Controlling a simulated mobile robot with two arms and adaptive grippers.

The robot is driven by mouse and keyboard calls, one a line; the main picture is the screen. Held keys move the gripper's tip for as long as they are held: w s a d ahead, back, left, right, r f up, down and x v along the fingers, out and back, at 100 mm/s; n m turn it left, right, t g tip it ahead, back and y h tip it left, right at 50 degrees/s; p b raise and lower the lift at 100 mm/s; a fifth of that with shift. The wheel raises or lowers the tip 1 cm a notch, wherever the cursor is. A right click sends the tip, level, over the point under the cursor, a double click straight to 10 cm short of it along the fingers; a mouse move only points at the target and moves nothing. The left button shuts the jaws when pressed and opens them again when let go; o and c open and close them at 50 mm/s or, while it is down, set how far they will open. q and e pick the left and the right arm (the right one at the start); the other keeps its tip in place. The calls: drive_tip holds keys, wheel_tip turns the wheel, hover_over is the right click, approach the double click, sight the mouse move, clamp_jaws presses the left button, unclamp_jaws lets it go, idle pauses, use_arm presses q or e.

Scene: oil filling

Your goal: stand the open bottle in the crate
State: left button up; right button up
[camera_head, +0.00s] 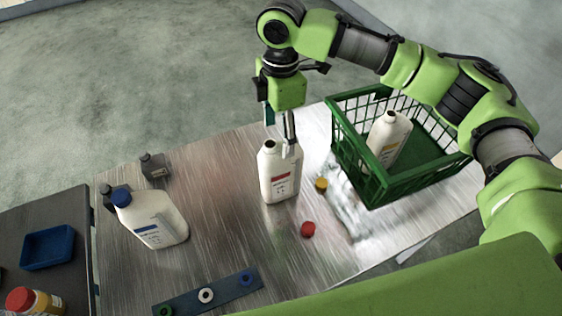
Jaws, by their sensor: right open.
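The open bottle (279,176) is white with a red label and a dark open mouth. It stands upright on the metal table. My right gripper (279,122) is above and just behind it, pointing down; its fingers are open, one close to the bottle's top, and I cannot tell if it touches. The green crate (410,185) stands to the right on the table. My left gripper is out of view.
A white jug (152,218) with a blue cap stands at the left. A red cap (308,229) and a yellow cap (321,184) lie between bottle and crate. A dark strip (222,293) with rings lies in front. The crate has free floor beside its bottle.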

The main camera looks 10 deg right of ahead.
sight(281, 165)
drive_tip(key=shift+d+r, duration=0.25)
drive_tip(key=shift+d, duration=0.2)
wheel_tip(281, 165, down, 8)
drive_tip(key=shift+s+r+p, duration=0.1)
drive_tip(key=shift+p, duration=0.75)
drive_tip(key=f, duration=0.1)
drive_tip(key=f+p, duration=0.1)
drive_tip(key=f, duration=0.1)
drive_tip(key=f+p, duration=0.1)
drive_tip(key=shift+a+f, duration=0.25)
drive_tip(key=shift+f, duration=0.6)
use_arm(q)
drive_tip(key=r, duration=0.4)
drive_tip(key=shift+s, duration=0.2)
use_arm(e)
drive_tip(key=c, duration=1.3)
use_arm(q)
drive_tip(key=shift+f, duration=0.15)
use_arm(e)
drive_tip(key=shift+r, duration=0.15)
